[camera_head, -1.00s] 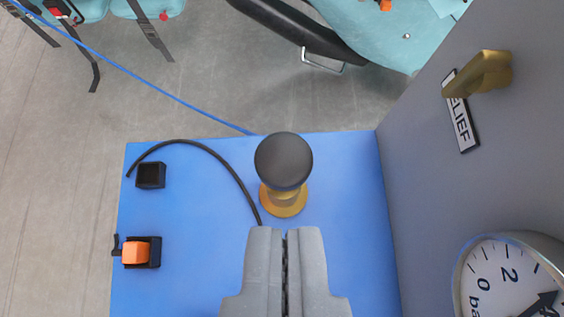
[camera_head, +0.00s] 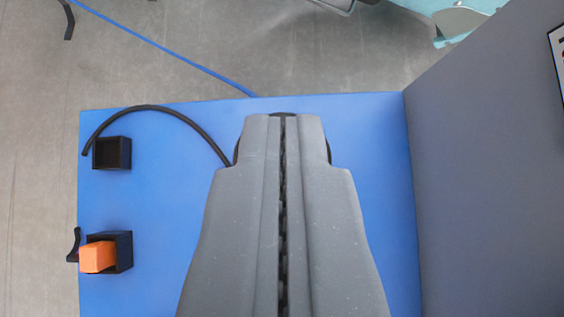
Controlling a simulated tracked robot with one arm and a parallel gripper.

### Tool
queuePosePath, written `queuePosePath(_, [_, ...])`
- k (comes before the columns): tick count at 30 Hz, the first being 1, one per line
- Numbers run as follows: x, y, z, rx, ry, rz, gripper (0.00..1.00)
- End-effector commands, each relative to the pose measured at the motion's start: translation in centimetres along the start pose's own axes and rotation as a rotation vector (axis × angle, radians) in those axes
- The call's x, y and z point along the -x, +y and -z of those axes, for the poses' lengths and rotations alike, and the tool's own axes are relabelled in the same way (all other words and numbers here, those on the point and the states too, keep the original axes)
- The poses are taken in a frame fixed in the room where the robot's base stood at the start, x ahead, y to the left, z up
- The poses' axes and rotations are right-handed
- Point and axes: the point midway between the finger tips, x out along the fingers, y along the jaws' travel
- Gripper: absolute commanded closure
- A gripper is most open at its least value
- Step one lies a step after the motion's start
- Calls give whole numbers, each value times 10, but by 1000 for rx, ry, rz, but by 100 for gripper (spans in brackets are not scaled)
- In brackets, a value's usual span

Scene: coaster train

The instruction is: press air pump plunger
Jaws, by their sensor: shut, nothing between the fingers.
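The air pump plunger has a round black knob (camera_head: 283,114), which shows only as a thin dark rim around the tips of my gripper. The rest of the knob and its brass base are hidden behind the fingers. My gripper (camera_head: 283,122) is shut and empty, with its fingers side by side. It lies over the knob in the view; whether it touches the knob cannot be told. The plunger stands on a blue panel (camera_head: 385,180).
A grey wall (camera_head: 480,190) rises along the panel's right side. At the left sit a black square socket (camera_head: 111,153) and an orange block in a black holder (camera_head: 98,257). A black hose (camera_head: 190,122) curves towards the plunger. A blue line (camera_head: 160,47) crosses the floor behind.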

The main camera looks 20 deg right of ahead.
Motion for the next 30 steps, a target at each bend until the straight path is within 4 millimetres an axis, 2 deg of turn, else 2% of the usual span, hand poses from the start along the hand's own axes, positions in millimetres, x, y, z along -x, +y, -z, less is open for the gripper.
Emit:
queuePosePath(6, [-20, 0, -21, 2, -5, -1, 100])
queuePosePath(23, [-27, 0, -28, 0, -1, 0, 100])
queuePosePath(30, [-46, 0, -50, 1, -8, -1, 100])
